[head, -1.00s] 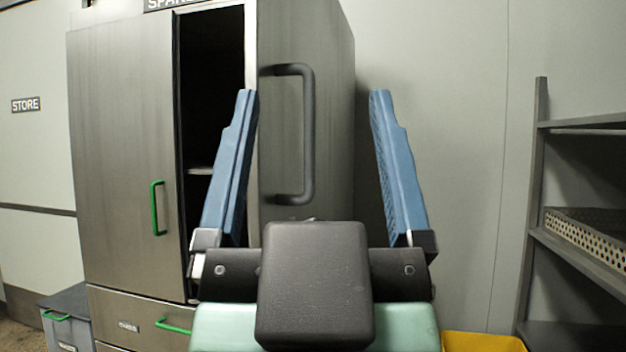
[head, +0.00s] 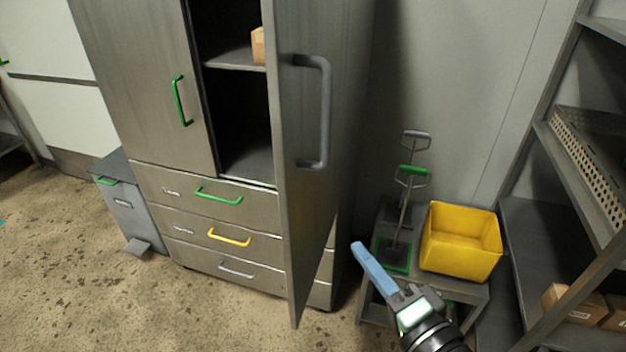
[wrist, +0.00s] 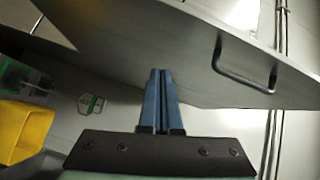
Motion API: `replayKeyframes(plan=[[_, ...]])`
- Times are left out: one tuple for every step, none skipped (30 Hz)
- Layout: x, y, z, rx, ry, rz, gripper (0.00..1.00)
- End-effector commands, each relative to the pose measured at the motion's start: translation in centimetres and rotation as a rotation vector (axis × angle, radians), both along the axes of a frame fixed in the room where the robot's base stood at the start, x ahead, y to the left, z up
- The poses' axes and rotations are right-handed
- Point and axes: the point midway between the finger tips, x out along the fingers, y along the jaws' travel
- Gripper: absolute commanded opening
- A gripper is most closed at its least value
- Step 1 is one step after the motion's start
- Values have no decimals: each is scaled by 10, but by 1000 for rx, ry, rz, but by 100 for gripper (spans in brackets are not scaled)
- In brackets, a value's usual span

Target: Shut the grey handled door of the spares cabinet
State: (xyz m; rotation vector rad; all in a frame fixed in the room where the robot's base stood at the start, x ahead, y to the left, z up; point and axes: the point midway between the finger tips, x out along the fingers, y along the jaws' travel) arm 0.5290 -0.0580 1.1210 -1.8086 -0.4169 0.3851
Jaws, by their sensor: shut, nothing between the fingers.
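The spares cabinet (head: 140,70) stands in the head view with its grey handled door (head: 300,215) swung well out towards me. The grey handle (head: 325,112) is on the door's outer face, near its free edge. My gripper (head: 358,248) is shut and empty, to the right of the door on the outer-face side and lower than the handle. In the wrist view the closed fingers (wrist: 161,72) point at the door panel (wrist: 150,40), with the handle (wrist: 240,82) to their right. I cannot tell whether the fingertips touch the door.
The green handled door (head: 150,95) is shut, above several drawers. Right of my gripper, a yellow bin (head: 460,240) and upright handled tools (head: 405,205) stand on a low stand (head: 470,290). A shelf rack (head: 545,180) is at far right. Floor (head: 90,290) in front is clear.

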Motion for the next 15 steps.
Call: replayKeyframes(plan=[[-10,-4,8,72,37,15,0],[-14,-6,7,110,52,23,0],[-20,-8,6,152,65,33,0],[-24,-9,5,178,74,40,0],[-27,-10,4,202,82,44,0],[-30,-12,3,225,87,47,0],[-32,-12,3,239,90,51,0],[-33,-12,3,248,93,54,0],[-33,-12,2,257,95,56,0],[-32,-11,2,260,96,58,0],[-30,-10,2,262,96,58,0],[-26,-8,2,262,95,59,0],[-23,-5,2,261,95,60,0],[-19,-3,2,261,95,61,0],[-14,1,3,261,94,61,0]])
